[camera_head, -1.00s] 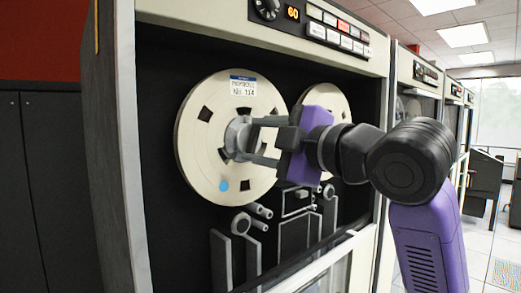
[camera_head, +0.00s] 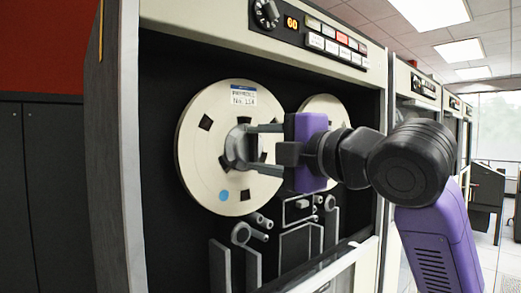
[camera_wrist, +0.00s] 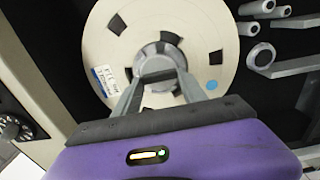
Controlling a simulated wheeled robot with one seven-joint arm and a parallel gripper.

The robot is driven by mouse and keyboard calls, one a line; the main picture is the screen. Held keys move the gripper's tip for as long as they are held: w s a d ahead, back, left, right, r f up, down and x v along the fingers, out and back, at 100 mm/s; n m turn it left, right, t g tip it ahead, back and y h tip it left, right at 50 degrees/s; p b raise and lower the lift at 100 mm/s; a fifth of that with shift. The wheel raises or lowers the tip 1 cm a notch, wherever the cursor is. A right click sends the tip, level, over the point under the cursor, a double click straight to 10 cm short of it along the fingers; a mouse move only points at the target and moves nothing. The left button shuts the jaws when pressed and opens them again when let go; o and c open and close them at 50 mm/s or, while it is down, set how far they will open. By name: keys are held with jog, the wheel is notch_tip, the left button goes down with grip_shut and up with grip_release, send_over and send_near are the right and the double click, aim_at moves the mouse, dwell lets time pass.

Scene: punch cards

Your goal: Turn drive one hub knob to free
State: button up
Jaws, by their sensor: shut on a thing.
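The tape drive's left reel (camera_head: 203,169) is cream, with a label reading "PAYROLL" at its top and a blue dot at its lower edge. Its grey hub knob (camera_head: 238,146) sits at the reel's centre. My gripper (camera_head: 247,147) reaches in from the right, its two fingers on either side of the knob and shut on it. In the wrist view the fingers (camera_wrist: 155,92) straddle the hub knob (camera_wrist: 160,62), with a dark bar across it between them. Any free mark is not legible.
A second reel (camera_head: 325,108) is partly hidden behind my gripper. Rollers and guides (camera_head: 300,208) sit below the reels. A control panel (camera_head: 315,30) with a dial and buttons is above. The drive's light frame (camera_head: 130,150) borders the recess at left.

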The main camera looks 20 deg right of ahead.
jog(key=shift+a+f, duration=0.1)
jog(key=o, duration=1.4)
jog(key=shift+c, duration=0.2)
jog(key=b+v, duration=0.1)
jog(key=v, duration=0.7)
